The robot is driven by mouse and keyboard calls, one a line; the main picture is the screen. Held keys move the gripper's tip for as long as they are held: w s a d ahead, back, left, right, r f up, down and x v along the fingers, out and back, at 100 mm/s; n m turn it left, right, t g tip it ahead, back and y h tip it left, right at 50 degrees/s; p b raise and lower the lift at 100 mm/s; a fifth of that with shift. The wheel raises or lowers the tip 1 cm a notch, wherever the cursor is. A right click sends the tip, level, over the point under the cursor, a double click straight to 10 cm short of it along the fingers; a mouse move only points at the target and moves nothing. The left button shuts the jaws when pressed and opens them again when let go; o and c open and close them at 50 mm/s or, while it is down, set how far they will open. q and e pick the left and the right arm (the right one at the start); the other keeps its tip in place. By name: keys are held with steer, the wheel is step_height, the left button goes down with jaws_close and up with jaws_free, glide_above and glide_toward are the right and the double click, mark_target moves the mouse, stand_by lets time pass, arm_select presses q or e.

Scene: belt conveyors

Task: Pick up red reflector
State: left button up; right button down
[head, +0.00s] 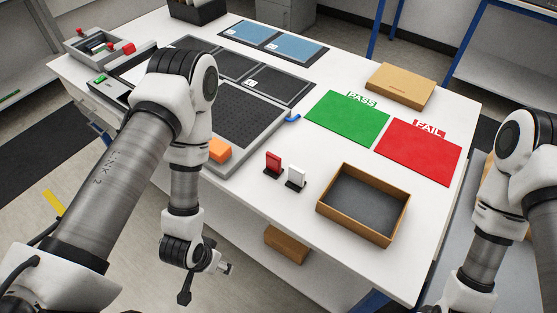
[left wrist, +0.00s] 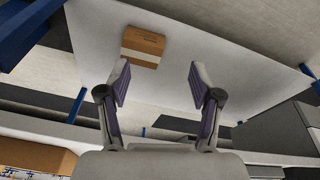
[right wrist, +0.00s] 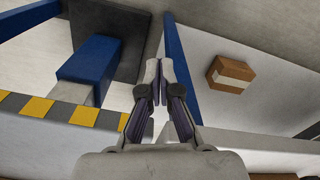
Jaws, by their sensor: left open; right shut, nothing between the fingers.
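The red reflector (head: 273,163) stands upright on a small dark base on the white table, left of a similar white reflector (head: 296,177). My left gripper (head: 226,269) hangs in front of the table's near edge, below and left of the red reflector and apart from it. In the left wrist view its fingers (left wrist: 157,82) are spread with nothing between them. My right gripper is outside the head view. In the right wrist view its fingertips (right wrist: 159,72) are together and hold nothing. Neither wrist view shows the reflector.
An open brown box (head: 322,206) with a grey inside stands right of the reflectors. Green PASS (head: 347,118) and red FAIL (head: 420,152) mats lie behind. An orange block (head: 219,150) and a dark textured tray (head: 240,120) are to the left. A closed carton (head: 400,84) lies at the back right.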

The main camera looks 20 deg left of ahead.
arm_select(q)
steer(key=w+d+r+t+b, duration=0.1)
steer(key=w+t, duration=0.1)
steer(key=w, duration=0.3)
steer(key=w+d+r+m+t+h+b, duration=0.1)
steer(key=w+t, duration=0.1)
steer(key=w, duration=0.3)
steer(key=w+d+r+m+t+h+b, duration=0.1)
steer(key=w+r+t+b, duration=0.1)
steer(key=w, duration=0.2)
steer(key=shift+w+d+t, duration=0.3)
steer(key=shift+w+d, duration=0.1)
steer(key=m+t+h+b, duration=0.1)
steer(key=t+h+b, duration=0.1)
steer(key=t+b, duration=0.15)
glide_toward(272, 161)
steer(key=f, duration=0.2)
steer(key=d+f, duration=0.1)
steer(key=f, duration=0.1)
steer(key=shift+w, duration=0.35)
steer(key=w+r, duration=0.1)
steer(key=r+b, duration=0.1)
steer(key=shift+w+r+t, duration=0.25)
steer(key=shift+w, duration=0.15)
steer(key=p+x, duration=0.2)
steer(key=x, duration=0.5)
steer(key=shift+w+d+r, duration=0.1)
steer(key=shift+d+r, duration=0.05)
steer(key=shift+w, duration=0.15)
steer(key=c, duration=0.9)
